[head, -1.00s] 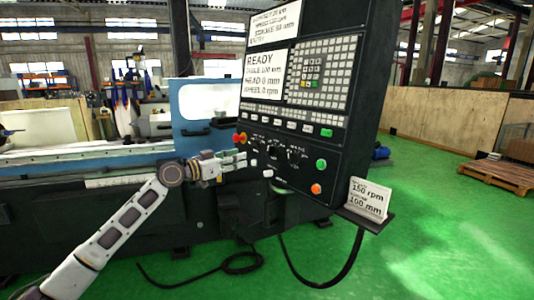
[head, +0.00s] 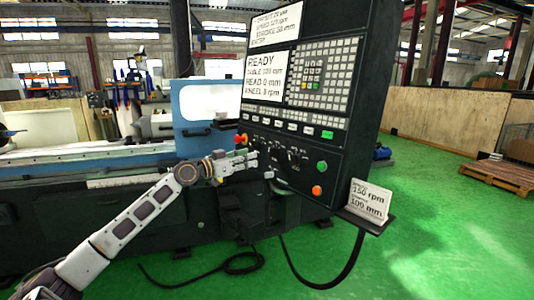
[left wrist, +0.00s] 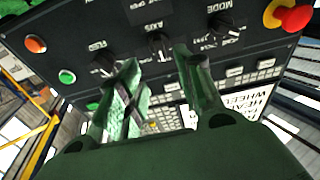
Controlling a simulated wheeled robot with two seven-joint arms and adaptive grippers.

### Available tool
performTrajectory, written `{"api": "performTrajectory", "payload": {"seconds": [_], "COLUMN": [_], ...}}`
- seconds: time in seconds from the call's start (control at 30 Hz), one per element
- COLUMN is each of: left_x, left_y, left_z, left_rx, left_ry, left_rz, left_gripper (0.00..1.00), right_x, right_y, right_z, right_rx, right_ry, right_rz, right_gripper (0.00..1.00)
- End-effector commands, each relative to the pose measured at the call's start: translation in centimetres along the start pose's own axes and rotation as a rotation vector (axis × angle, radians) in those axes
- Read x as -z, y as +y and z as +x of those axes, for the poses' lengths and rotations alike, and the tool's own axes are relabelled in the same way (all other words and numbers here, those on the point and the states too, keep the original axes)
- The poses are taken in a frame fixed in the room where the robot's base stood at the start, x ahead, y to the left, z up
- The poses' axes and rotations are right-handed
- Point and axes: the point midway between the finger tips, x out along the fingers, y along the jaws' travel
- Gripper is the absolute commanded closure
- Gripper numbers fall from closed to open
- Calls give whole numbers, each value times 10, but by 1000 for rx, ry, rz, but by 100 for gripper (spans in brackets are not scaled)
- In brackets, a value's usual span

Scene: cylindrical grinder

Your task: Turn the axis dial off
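The axis dial (left wrist: 160,46) is a black knob on the dark control panel (head: 335,140), in the middle of a row of dials in the left wrist view. That view is upside down, and the dial's setting is too small to read. The mode dial (left wrist: 225,26) and feed dial (left wrist: 104,64) are on either side. My left gripper (head: 254,161) is in front of the panel's dial row in the head view. In the wrist view its green fingers (left wrist: 160,78) are apart, with the axis dial beyond and between the tips. No contact is visible. My right gripper is out of view.
A red emergency button (left wrist: 293,17) is near the mode dial. Green (head: 322,166) and orange (head: 317,190) buttons are at the panel's lower right. A sign (head: 368,199) reads 150 rpm and 100 mm. A cable (head: 320,284) hangs to the floor.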

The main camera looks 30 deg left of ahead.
Motion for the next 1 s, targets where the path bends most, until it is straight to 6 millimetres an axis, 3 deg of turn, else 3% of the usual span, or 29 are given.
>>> {"api": "performTrajectory", "payload": {"seconds": [0.43,1.0], "left_x": [1,1], "left_y": [-1,0], "left_z": [21,46], "left_rx": [2,1], "left_ry": [1,1], "left_rz": [1,1], "left_gripper": [64,64], "right_x": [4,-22], "right_y": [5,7], "right_z": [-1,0], "right_rx": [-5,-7], "right_ry": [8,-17], "right_rz": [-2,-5], "right_gripper": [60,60]}}
